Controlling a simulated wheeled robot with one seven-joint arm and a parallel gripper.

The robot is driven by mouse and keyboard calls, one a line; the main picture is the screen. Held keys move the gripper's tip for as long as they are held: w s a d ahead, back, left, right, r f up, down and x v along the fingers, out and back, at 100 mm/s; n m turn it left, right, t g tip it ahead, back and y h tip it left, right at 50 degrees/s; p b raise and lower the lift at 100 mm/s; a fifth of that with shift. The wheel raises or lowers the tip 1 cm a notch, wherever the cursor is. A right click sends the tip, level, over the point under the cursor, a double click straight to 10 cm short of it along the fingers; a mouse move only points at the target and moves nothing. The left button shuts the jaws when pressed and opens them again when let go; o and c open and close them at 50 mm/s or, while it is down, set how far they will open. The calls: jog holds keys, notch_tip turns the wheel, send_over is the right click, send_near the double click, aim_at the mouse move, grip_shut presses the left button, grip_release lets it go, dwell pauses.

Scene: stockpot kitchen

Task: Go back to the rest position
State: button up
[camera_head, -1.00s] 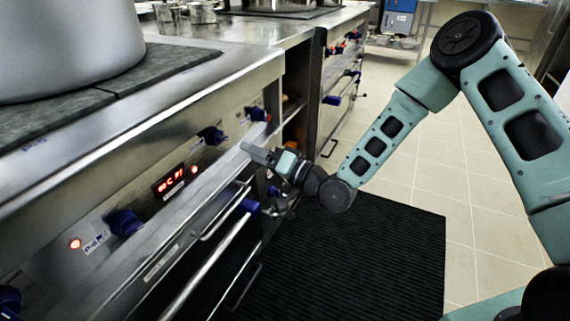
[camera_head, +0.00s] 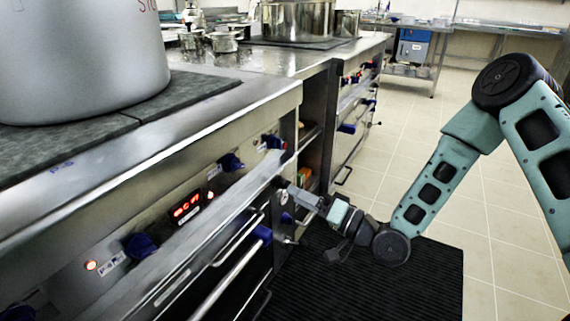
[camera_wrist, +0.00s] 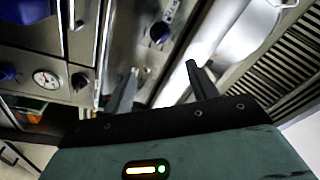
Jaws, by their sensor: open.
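My gripper (camera_head: 282,188) is in front of the steel stove front (camera_head: 105,225), near its far end and below the blue knobs. It is open with nothing between its fingers. In the wrist view my gripper (camera_wrist: 160,80) shows two dark fingers spread apart, with the stove's panel beyond them. My arm is bent, with its elbow high at the right of the head view. I cannot tell whether the fingertips touch the stove.
A large grey stockpot (camera_head: 75,60) stands on the dark hob plate (camera_head: 185,95). Blue knobs (camera_head: 140,245) and oven handles (camera_head: 215,275) stick out. A black ribbed mat (camera_head: 400,285) lies on the floor. The tiled floor (camera_head: 480,210) to the right is clear.

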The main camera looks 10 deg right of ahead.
jog(key=s+a+f+n+g+h, duration=0.2)
jog(key=s+a+n+g+h, duration=0.25)
jog(key=n+g+h, duration=0.2)
jog(key=s+d+r+n+g+h, duration=0.1)
jog(key=s+d+r+g+h, duration=0.15)
jog(key=s, duration=0.55)
jog(key=s+d+r+g+h, duration=0.2)
jog(key=s+r+h, duration=0.15)
jog(key=s, duration=0.35)
jog(key=s+d+r+n+g+h, duration=0.1)
jog(key=s+d+r+g+h, duration=0.2)
jog(key=s, duration=0.5)
notch_tip(320, 180, up, 26)
jog(key=t+y+p, duration=0.1)
jog(key=p, duration=2.3)
jog(key=shift+s+a+p, duration=0.15)
jog(key=shift+s+p, duration=0.1)
jog(key=shift+p, duration=0.1)
jog(key=shift+y, duration=0.25)
